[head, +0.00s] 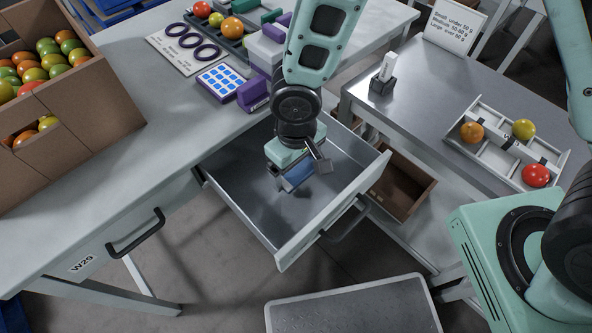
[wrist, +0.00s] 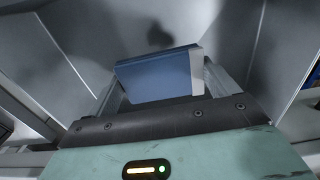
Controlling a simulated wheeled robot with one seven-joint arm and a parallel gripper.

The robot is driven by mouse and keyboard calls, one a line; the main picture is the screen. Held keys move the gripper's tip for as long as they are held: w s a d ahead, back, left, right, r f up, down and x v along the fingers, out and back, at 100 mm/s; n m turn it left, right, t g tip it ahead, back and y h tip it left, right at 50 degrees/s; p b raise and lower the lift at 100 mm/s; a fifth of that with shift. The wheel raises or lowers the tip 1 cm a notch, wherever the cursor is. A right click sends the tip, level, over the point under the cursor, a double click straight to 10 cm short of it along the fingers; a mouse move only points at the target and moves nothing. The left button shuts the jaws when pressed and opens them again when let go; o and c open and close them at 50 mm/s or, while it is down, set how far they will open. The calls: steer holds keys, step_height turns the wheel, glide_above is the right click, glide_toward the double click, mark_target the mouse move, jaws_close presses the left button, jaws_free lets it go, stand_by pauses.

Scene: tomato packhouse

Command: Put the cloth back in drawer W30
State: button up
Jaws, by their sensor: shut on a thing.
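The cloth is a folded blue piece with a pale edge (wrist: 155,77); it shows between the fingers in the wrist view, and partly in the head view (head: 297,174). My gripper (head: 300,178) is shut on it, over the open drawer. An open grey metal drawer (head: 232,190) is pulled out from under the bench, with a dark handle on its front. Its inside looks empty apart from my gripper and the cloth above it. Its label is not readable from here. Whether the cloth touches the drawer floor I cannot tell.
A shut drawer labelled W29 (head: 82,263) is at left. A cardboard box of tomatoes (head: 85,105) stands on the bench. A steel table (head: 425,105) holds a divided tray (head: 487,163). A grey step (head: 355,308) lies in front.

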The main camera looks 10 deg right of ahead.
mark_target(296, 168)
steer(key=shift+f, duration=0.95)
steer(key=shift+f+b, duration=0.65)
steer(key=shift+b, duration=0.1)
steer(key=o, duration=0.9)
step_height(296, 168, up, 14)
steer(key=p, duration=0.4)
steer(key=shift+n+y, duration=0.3)
steer(key=shift+n, duration=0.1)
steer(key=s+d+r, duration=0.2)
steer(key=s+r, duration=0.1)
steer(key=r, duration=0.1)
steer(key=s+d+r, duration=0.3)
steer(key=s+r, duration=0.1)
steer(key=s+d+r, duration=0.3)
steer(key=s+r, duration=0.1)
steer(key=shift+s+r, duration=0.1)
steer(key=shift+s, duration=0.1)
